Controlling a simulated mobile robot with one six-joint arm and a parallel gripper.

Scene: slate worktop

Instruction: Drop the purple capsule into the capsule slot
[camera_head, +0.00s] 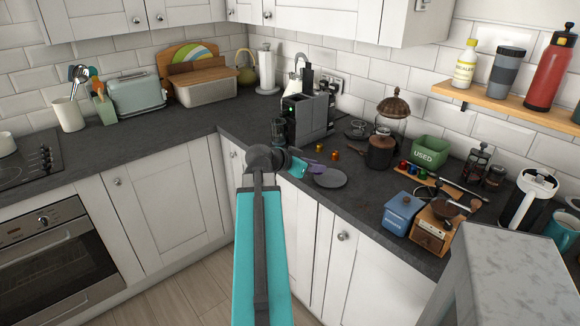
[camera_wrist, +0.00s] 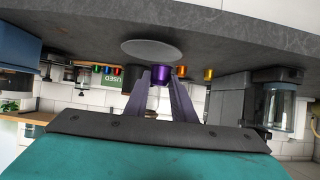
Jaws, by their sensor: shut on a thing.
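The purple capsule (camera_wrist: 161,76) is between the fingertips of my gripper (camera_wrist: 161,82) in the wrist view, which is upside down. My gripper is shut on it. In the camera_head view my gripper (camera_head: 314,168) is over the worktop, in front of the coffee machine (camera_head: 312,114); the capsule cannot be told apart from the fingers there. The coffee machine also shows at the right of the wrist view (camera_wrist: 231,98). Its capsule slot cannot be made out in either view.
A grey disc (camera_head: 330,178) lies by my gripper. A wooden-lidded pot (camera_head: 380,151), a green USED bin (camera_head: 430,150), a capsule rack (camera_head: 412,172) and a blue box (camera_head: 402,214) stand to the right.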

